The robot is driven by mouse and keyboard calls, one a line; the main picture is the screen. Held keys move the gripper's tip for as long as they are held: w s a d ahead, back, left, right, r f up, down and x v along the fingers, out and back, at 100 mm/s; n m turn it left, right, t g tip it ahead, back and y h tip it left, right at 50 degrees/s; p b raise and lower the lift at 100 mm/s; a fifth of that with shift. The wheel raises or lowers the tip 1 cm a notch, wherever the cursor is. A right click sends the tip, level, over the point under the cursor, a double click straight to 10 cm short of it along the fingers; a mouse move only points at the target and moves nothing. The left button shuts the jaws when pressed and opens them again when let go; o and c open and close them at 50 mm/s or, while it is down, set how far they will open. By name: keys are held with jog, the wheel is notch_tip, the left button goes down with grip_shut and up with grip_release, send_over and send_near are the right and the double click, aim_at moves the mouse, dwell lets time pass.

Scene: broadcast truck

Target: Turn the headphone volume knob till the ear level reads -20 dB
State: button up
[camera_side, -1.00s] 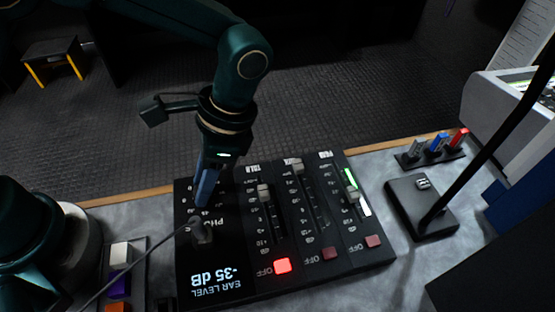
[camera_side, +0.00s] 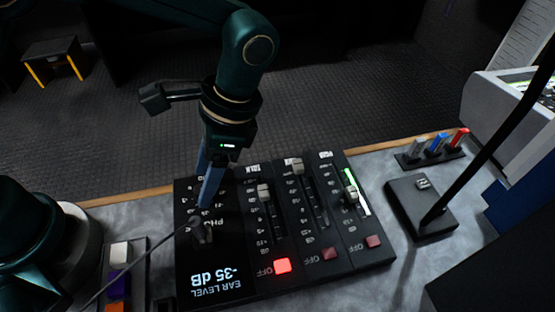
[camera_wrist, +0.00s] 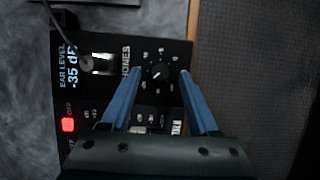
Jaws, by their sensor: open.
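The headphone volume knob (camera_wrist: 158,71) is a small round black knob with a pale pointer line, on the panel marked PHONES. My gripper (camera_wrist: 160,71) is open, with one blue finger on each side of the knob in the wrist view. I cannot tell how far the fingertips are above the panel. In the side view my gripper (camera_side: 203,205) points down at the mixer (camera_side: 285,230) and hides the knob. The ear level display (camera_side: 216,282) reads -35 dB; it also shows in the wrist view (camera_wrist: 70,66).
A headphone plug with a cable (camera_side: 199,230) stands in the panel close to my fingers. Several faders and a lit red button (camera_side: 282,265) lie to the right. A microphone base (camera_side: 420,208) stands farther right, and colored buttons (camera_side: 119,285) sit at left.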

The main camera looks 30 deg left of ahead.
jog(key=shift+v, duration=1.8)
jog(key=shift+a, duration=0.1)
jog(key=a+r+n+t+h, duration=0.3)
jog(key=a+r+n+t, duration=0.1)
jog(key=a+r, duration=0.5)
jog(key=s+a+f+n+t, duration=0.1)
jog(key=s+a+n+t, duration=0.2)
jog(key=s+n+t, duration=0.1)
jog(key=shift+s+f+n+t, duration=0.2)
jog(key=shift+s+n+t, duration=0.25)
jog(key=shift+s, duration=0.6)
